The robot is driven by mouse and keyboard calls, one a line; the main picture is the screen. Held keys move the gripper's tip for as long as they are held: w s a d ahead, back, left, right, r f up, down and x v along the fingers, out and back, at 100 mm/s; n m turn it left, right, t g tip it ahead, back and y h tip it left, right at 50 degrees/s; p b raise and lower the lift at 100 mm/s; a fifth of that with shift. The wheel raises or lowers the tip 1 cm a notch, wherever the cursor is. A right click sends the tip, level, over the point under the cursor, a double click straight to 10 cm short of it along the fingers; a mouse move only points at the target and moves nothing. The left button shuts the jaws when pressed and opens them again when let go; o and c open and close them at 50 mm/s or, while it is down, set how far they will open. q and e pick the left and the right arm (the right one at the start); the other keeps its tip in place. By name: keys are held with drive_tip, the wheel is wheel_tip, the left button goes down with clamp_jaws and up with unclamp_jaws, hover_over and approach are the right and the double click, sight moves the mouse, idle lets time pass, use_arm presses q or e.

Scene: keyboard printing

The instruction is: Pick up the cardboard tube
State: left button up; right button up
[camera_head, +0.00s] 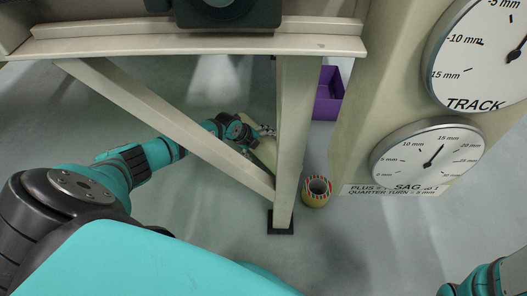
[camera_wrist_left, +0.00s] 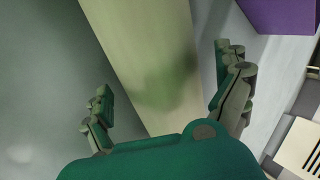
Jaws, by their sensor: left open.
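My left gripper (camera_head: 262,130) is behind the machine frame, left of the post and farther back than the cylinder. In the left wrist view my left gripper (camera_wrist_left: 165,80) is open, with a long pale beige piece (camera_wrist_left: 145,45) running between its fingers. Whether they touch it, I cannot tell. The striped cylinder does not show in that view. My right gripper is out of view.
A pale frame with a diagonal brace (camera_head: 165,120) and a vertical post (camera_head: 297,130) stands before my left forearm. A purple bin (camera_head: 328,95) is behind the post; it also shows in the left wrist view (camera_wrist_left: 280,14). A column with two dials (camera_head: 428,152) is at right.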

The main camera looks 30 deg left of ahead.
use_arm(q)
drive_tip(key=shift+b+x, duration=0.3)
drive_tip(key=shift+x, duration=0.65)
drive_tip(key=shift+s, duration=0.1)
drive_tip(key=c, duration=1.1)
drive_tip(key=shift+r, duration=0.1)
